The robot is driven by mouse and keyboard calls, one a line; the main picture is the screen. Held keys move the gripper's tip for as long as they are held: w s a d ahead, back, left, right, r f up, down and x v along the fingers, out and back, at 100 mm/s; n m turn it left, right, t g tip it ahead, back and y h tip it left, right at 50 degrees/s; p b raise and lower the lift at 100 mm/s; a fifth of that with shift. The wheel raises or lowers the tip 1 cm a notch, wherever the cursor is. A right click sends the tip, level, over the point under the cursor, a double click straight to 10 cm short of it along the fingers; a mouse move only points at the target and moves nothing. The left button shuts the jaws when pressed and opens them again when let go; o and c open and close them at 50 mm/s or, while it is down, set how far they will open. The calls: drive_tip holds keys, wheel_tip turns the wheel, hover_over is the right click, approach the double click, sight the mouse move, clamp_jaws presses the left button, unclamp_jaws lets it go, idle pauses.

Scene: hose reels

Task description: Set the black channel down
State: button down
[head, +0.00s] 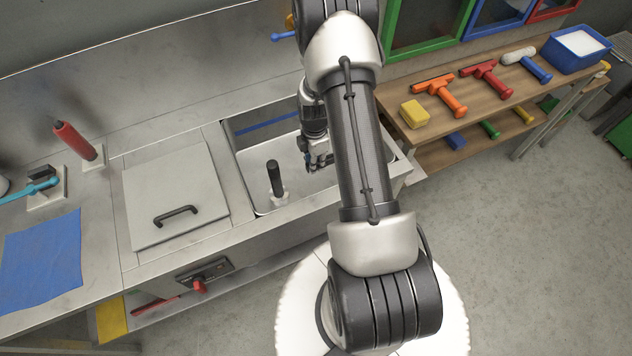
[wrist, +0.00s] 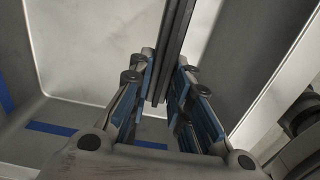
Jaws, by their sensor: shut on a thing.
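In the head view I cannot make out the channel apart from my gripper.
A black upright handle on a white base (head: 275,180) stands in the basin, left of my gripper. A closed lid (head: 175,195) lies left of the basin. A wooden shelf (head: 455,115) with several coloured tools stands right. Blue stripes (wrist: 50,128) mark the basin wall.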

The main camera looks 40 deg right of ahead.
sight(315, 190)
wheel_tip(315, 190, down, 15)
drive_tip(key=b, duration=0.3)
drive_tip(key=shift+f+b, duration=0.15)
drive_tip(key=shift+b, duration=0.15)
drive_tip(key=c, duration=1.5)
unclamp_jaws()
drive_tip(key=shift+r, duration=0.2)
